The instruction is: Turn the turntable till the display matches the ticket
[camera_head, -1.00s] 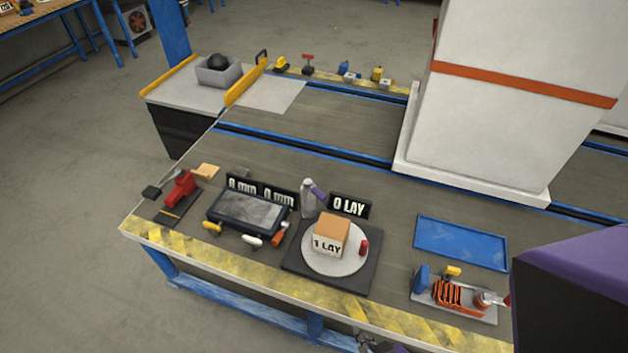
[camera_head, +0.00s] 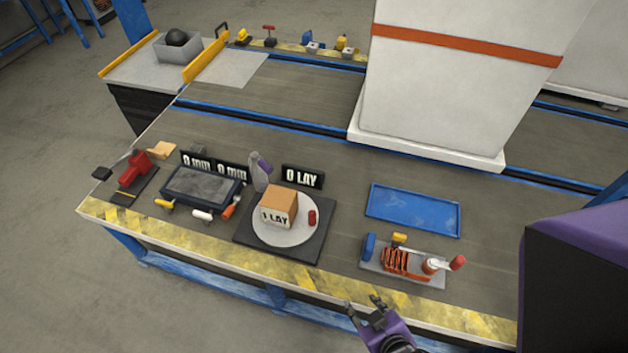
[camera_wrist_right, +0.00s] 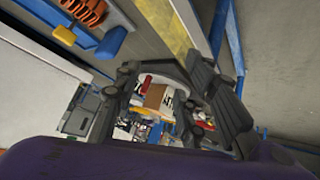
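The turntable is a white round plate (camera_head: 284,238) on a dark square base (camera_head: 246,230) near the table's front edge. A tan box (camera_head: 283,193) stands on the plate, its white front label seeming to read "1 LAY". A red knob (camera_head: 312,217) stands on the plate's right side. A black display (camera_head: 303,177) behind the plate reads "0 LAY". I cannot make out a separate ticket. My right gripper (camera_head: 364,305) is open and empty off the front edge, right of the turntable. Its spread fingers also show in the right wrist view (camera_wrist_right: 165,85). My left gripper is out of view.
A blue tray (camera_head: 412,211) and a plate with an orange coil (camera_head: 396,262) lie right of the turntable. A dark-framed pad (camera_head: 203,187), two "0 mm" displays and small tools sit left. A spray bottle (camera_head: 260,172) stands close behind the box. A large white pillar (camera_head: 440,100) blocks the back.

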